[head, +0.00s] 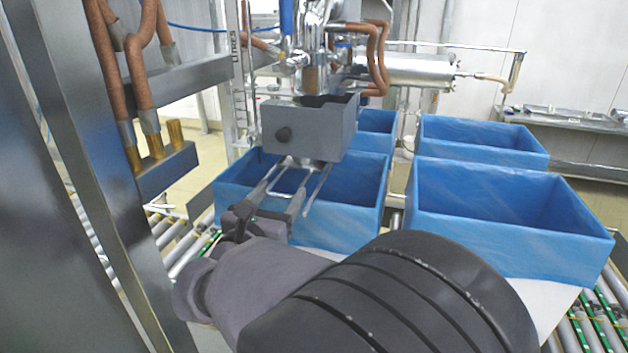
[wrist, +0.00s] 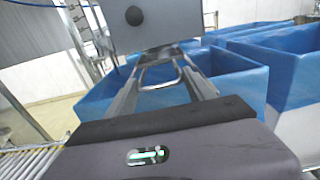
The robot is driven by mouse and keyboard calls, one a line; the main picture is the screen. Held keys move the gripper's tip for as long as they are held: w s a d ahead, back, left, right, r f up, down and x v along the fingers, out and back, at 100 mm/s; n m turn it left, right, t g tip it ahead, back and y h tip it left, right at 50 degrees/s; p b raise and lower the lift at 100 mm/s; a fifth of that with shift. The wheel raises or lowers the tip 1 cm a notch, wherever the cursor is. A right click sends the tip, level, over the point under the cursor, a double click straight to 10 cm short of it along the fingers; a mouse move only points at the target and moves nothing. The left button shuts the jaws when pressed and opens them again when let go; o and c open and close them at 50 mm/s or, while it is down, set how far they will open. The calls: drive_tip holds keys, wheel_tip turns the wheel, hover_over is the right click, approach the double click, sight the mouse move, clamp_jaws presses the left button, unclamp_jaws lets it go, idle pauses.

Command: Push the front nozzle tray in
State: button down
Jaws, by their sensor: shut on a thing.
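The front nozzle tray (head: 310,128) is a grey metal box with a dark round knob on its front face. It sits under the filling nozzle, above the front left blue-lined box. In the wrist view the tray (wrist: 155,28) fills the top middle. My gripper (head: 303,172) reaches up from below to the tray's underside, with a bent wire loop (wrist: 160,76) showing between its fingers. The gripper is shut on the tray at its underside. The fingertips and exact contact are partly hidden by the tray's lower edge.
Blue-lined boxes stand on the roller conveyor: the front left one (head: 340,222) under the tray, the front right one (head: 505,235) beside it, others behind. A steel frame with brown hoses (head: 112,75) stands close at left. A steel cylinder (head: 405,70) lies behind right.

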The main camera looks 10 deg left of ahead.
drive_tip(key=shift+d+f, duration=0.1)
drive_tip(key=shift+f, duration=0.05)
drive_tip(key=c, duration=0.6)
unclamp_jaws()
drive_tip(key=shift+w+d, duration=0.1)
drive_tip(key=shift+c, duration=0.2)
